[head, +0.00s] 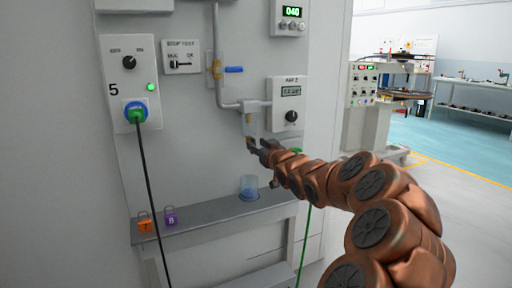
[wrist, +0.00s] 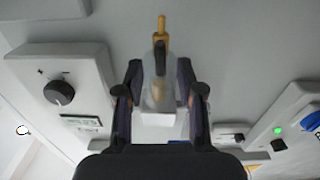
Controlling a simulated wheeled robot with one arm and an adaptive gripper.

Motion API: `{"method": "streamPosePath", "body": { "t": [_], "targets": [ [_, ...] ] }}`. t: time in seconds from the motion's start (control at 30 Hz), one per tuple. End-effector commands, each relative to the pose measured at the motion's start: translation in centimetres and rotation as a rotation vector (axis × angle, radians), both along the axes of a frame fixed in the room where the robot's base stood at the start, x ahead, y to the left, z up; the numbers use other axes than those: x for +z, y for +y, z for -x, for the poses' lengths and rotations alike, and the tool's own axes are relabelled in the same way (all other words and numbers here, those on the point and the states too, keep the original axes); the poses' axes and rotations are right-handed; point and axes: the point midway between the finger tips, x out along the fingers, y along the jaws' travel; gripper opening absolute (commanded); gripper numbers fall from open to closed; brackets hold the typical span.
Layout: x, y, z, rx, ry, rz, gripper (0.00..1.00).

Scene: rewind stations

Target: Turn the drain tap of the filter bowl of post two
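The clear filter bowl (head: 250,124) hangs under the pipe on the grey wall panel, beside the regulator box. In the upside-down wrist view, the pale bowl (wrist: 157,95) shows between my fingers. Its drain tap (wrist: 160,58) has a dark lever and a brass stem (wrist: 161,28) beyond it. My gripper (wrist: 160,70) is open, with a finger on each side of the tap's dark lever and a visible gap to each. In the head view, my gripper (head: 259,147) is at the bowl's lower end and partly hides the tap.
The regulator box (head: 287,103) with a knob is close right of the bowl. A blue-handled valve (head: 233,70) is on the pipe above. Below, a shelf (head: 205,222) holds a clear blue cup (head: 249,187) and orange (head: 145,224) and purple (head: 171,217) padlocks. A green cable hangs nearby.

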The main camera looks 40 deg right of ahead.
Motion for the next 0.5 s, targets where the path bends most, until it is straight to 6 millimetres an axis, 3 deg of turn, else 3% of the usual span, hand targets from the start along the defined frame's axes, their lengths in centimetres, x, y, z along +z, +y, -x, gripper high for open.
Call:
{"method": "streamPosePath", "body": {
  "t": [0.2,0.5],
  "targets": [
    [-0.14,-0.28,-1.25,0.002,0.002,-0.001,0.38],
    [-0.09,-0.37,-1.37,0.001,0.002,-0.002,0.38]
  ]
}}
